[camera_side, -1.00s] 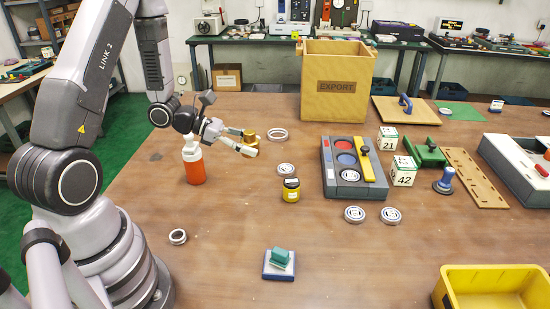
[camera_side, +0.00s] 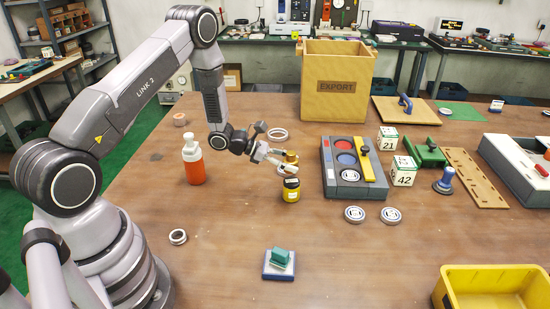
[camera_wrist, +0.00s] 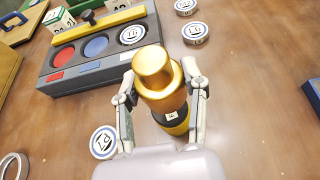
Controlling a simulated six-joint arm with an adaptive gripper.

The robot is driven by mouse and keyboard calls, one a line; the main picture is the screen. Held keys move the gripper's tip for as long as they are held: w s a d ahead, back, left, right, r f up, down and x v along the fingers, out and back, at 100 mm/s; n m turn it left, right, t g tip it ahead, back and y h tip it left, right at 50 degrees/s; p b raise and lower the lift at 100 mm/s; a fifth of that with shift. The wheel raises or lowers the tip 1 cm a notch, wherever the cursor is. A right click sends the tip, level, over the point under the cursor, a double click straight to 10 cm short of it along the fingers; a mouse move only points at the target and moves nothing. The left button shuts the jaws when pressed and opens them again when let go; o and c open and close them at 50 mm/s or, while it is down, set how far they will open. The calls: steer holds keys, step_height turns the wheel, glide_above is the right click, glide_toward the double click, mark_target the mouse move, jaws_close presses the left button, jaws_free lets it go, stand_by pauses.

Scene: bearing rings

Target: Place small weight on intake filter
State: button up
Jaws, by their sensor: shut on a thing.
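The small weight, a brass stepped cylinder with a knob on top, is between the fingers of my gripper (camera_wrist: 158,100). It fills the middle of the wrist view (camera_wrist: 155,68) and also shows in the side view (camera_side: 291,156). My gripper is shut on it and holds it upright above the table, close to a yellow jar with a black lid (camera_side: 291,192). In the wrist view the weight partly hides this jar (camera_wrist: 180,127). No part is plainly labelled as the intake filter, so I cannot tell which thing it is.
A grey tray (camera_side: 327,178) with red and blue round recesses and a yellow bar stands right of the jar. Labelled discs (camera_side: 355,214) lie in front of it. An orange bottle (camera_side: 195,168) stands left. A teal-handled block (camera_side: 279,265) sits in front; the table between is clear.

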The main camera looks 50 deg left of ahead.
mark_target(292, 181)
steer(key=shift+w+f, duration=0.25)
steer(key=shift+f, duration=0.05)
steer(key=shift+w+f, duration=0.15)
steer(key=shift+f, duration=1.5)
steer(key=shift+f, duration=0.2)
steer(key=o, duration=1.2)
